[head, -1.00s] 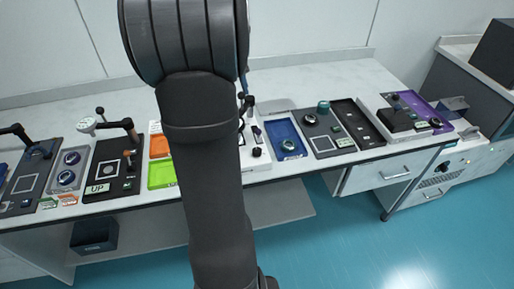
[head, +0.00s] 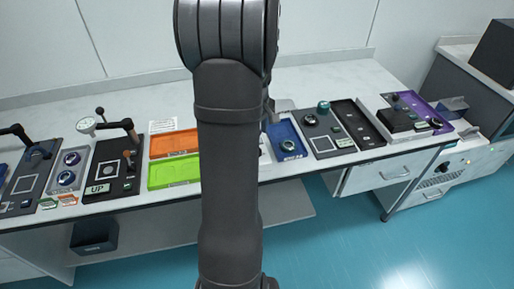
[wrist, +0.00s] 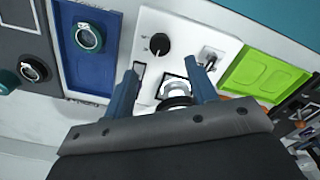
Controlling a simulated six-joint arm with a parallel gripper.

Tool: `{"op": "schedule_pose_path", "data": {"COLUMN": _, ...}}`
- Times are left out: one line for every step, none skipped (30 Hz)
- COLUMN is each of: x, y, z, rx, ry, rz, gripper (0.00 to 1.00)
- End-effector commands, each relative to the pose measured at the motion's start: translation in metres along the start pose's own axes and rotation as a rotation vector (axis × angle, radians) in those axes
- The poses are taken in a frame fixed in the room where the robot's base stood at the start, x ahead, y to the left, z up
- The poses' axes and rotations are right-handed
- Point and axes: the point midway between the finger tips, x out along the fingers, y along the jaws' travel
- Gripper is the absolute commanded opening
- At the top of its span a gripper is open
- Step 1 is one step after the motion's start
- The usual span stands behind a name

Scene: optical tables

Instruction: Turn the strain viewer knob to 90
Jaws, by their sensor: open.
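The white strain viewer panel (wrist: 190,25) lies below my gripper in the wrist view. Its black round knob (wrist: 160,44) has a light pointer mark and small markings beside it, too small to read. My gripper (wrist: 162,85) is open, with its two blue fingers apart and nothing held. The knob is beyond the fingertips, apart from them. A round metal-rimmed part (wrist: 176,91) of the viewer shows between the fingers, partly hidden by my gripper. In the head view my arm hides nearly all of the viewer; only a white sliver (head: 264,150) shows.
A blue tray (wrist: 74,68) with a ringed optic is left of the viewer. A green tray (wrist: 262,75) is to its right. A small lever (wrist: 209,57) stands on the panel near the right finger. An orange tray (head: 174,143) and other stations line the bench.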

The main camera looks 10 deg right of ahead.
Motion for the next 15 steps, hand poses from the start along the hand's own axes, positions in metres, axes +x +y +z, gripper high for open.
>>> {"op": "schedule_pose_path", "data": {"x": 0.013, "y": -0.001, "z": 0.000, "rx": 0.000, "ry": -0.003, "rz": -0.004, "gripper": 0.52}}
{"op": "schedule_pose_path", "data": {"x": 0.019, "y": -0.001, "z": 0.001, "rx": 0.000, "ry": -0.003, "rz": -0.003, "gripper": 0.52}}
{"op": "schedule_pose_path", "data": {"x": 0.028, "y": -0.001, "z": 0.001, "rx": 0.000, "ry": -0.004, "rz": -0.004, "gripper": 0.52}}
{"op": "schedule_pose_path", "data": {"x": 0.033, "y": -0.001, "z": 0.000, "rx": 0.000, "ry": -0.003, "rz": -0.003, "gripper": 0.52}}
{"op": "schedule_pose_path", "data": {"x": 0.039, "y": -0.001, "z": 0.000, "rx": 0.000, "ry": -0.003, "rz": -0.003, "gripper": 0.52}}
{"op": "schedule_pose_path", "data": {"x": 0.046, "y": 0.000, "z": 0.000, "rx": 0.000, "ry": -0.002, "rz": -0.003, "gripper": 0.52}}
{"op": "schedule_pose_path", "data": {"x": 0.051, "y": 0.000, "z": 0.000, "rx": 0.000, "ry": -0.002, "rz": -0.002, "gripper": 0.52}}
{"op": "schedule_pose_path", "data": {"x": 0.055, "y": -0.001, "z": 0.000, "rx": 0.000, "ry": -0.002, "rz": -0.002, "gripper": 0.52}}
{"op": "schedule_pose_path", "data": {"x": 0.061, "y": 0.000, "z": 0.000, "rx": 0.000, "ry": -0.002, "rz": -0.002, "gripper": 0.52}}
{"op": "schedule_pose_path", "data": {"x": 0.065, "y": 0.000, "z": 0.000, "rx": 0.000, "ry": -0.002, "rz": -0.002, "gripper": 0.52}}
{"op": "schedule_pose_path", "data": {"x": 0.068, "y": 0.000, "z": 0.000, "rx": 0.000, "ry": -0.002, "rz": -0.002, "gripper": 0.52}}
{"op": "schedule_pose_path", "data": {"x": 0.071, "y": 0.000, "z": 0.000, "rx": 0.000, "ry": -0.001, "rz": -0.001, "gripper": 0.52}}
{"op": "schedule_pose_path", "data": {"x": 0.073, "y": 0.000, "z": 0.000, "rx": 0.000, "ry": -0.001, "rz": 0.000, "gripper": 0.52}}
{"op": "schedule_pose_path", "data": {"x": 0.075, "y": 0.000, "z": 0.000, "rx": 0.000, "ry": -0.001, "rz": -0.001, "gripper": 0.52}}
{"op": "schedule_pose_path", "data": {"x": 0.077, "y": 0.000, "z": 0.000, "rx": 0.000, "ry": -0.001, "rz": -0.001, "gripper": 0.52}}
